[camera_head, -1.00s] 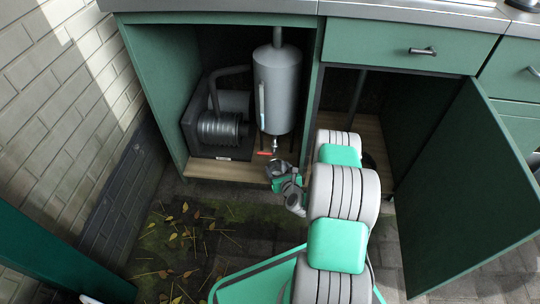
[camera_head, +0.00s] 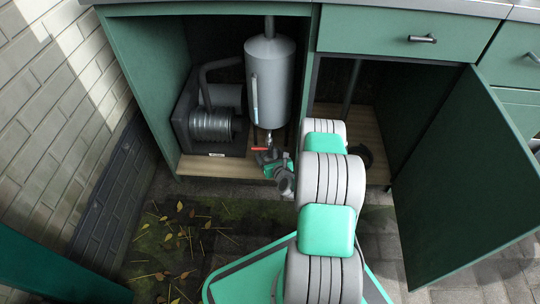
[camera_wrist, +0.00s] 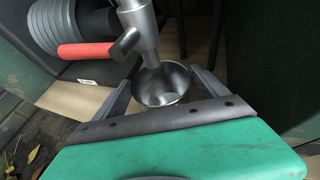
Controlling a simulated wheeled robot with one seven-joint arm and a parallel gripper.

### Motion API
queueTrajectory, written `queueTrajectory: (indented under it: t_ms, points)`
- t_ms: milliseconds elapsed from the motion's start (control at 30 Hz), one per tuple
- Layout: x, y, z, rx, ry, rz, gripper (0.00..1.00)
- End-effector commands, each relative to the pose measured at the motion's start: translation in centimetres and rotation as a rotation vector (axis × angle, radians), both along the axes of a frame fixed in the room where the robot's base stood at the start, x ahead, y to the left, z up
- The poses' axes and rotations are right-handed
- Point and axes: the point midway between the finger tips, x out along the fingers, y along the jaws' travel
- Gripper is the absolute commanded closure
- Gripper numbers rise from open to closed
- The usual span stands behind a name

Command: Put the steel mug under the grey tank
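The grey tank (camera_head: 270,75) is an upright cylinder inside the left cabinet bay, with a pipe on top. Its outlet tap (camera_wrist: 140,35) with a red lever (camera_wrist: 85,50) points down in the wrist view; the lever (camera_head: 261,148) also shows in the head view. The steel mug (camera_wrist: 162,88) is upright, its open mouth just below and in front of the tap end. My gripper (camera_wrist: 162,84) has a finger against each side of the mug and holds it. In the head view, my gripper (camera_head: 268,158) is low at the cabinet front, and the mug is hard to make out.
A ribbed motor-like unit (camera_head: 212,125) stands left of the tank. The wooden cabinet floor (camera_head: 215,167) shows in front of it. A dark round object (camera_head: 362,155) sits in the right bay behind my arm. The green door (camera_head: 470,180) hangs open at right.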

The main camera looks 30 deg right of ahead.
Motion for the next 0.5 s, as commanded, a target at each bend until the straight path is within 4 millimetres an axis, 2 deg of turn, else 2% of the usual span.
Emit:
queueTrajectory:
  t_ms: [100, 367, 500]
  points:
    - [0.0, 0.1, 0.0, 0.0, 0.0, 0.001, 0.08]
    - [0.1, 0.1, 0.3, 0.0, -0.001, 0.002, 0.08]
    - [-1.8, 0.3, 1.3, 0.004, 0.002, -0.002, 0.08]
